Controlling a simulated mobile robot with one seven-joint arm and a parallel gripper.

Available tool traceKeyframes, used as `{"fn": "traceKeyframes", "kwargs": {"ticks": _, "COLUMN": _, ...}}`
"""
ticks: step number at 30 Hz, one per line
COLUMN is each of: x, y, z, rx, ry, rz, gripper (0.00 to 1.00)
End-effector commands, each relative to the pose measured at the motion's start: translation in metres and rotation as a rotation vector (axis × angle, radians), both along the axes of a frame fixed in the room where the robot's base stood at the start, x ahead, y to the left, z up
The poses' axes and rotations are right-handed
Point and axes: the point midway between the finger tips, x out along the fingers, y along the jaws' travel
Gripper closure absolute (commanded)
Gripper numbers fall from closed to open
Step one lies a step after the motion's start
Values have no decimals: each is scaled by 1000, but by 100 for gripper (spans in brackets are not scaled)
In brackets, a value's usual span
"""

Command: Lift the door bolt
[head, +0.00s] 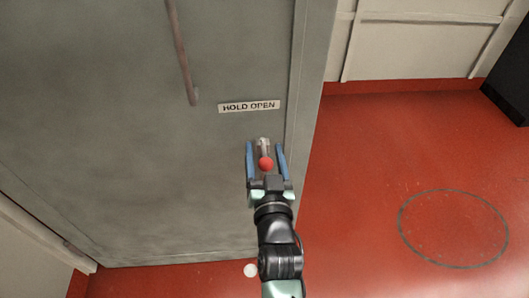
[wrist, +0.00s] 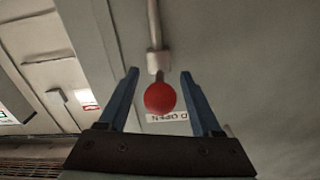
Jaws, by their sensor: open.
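The door bolt is on the grey door (head: 110,110), below the "HOLD OPEN" label (head: 249,106). Its red ball knob (head: 266,164) and pale metal fitting (head: 263,146) show in the head view. In the wrist view the red knob (wrist: 160,98) sits between the fingers, with the metal fitting (wrist: 158,62) and a rod (wrist: 153,25) beyond it. My gripper (head: 265,148) is open, with one blue finger on each side of the knob. In the wrist view (wrist: 159,75) gaps show between the knob and both fingers, so it holds nothing.
A brown vertical handle bar (head: 181,55) is on the door, up and left of the label. The red floor (head: 400,150) to the right is open, with a dark painted ring (head: 453,190). A black object (head: 510,75) stands at the upper right. A white round thing (head: 250,270) is near the door's foot.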

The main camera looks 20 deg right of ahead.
Motion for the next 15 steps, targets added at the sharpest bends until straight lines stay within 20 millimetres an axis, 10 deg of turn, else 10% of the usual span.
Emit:
{"fn": "traceKeyframes", "kwargs": {"ticks": 12, "x": 0, "y": 0, "z": 0, "rx": 0, "ry": 0, "rz": 0, "gripper": 97}}
{"fn": "traceKeyframes", "kwargs": {"ticks": 15, "x": 0, "y": 0, "z": 0, "rx": 0, "ry": 0, "rz": 0, "gripper": 100}}
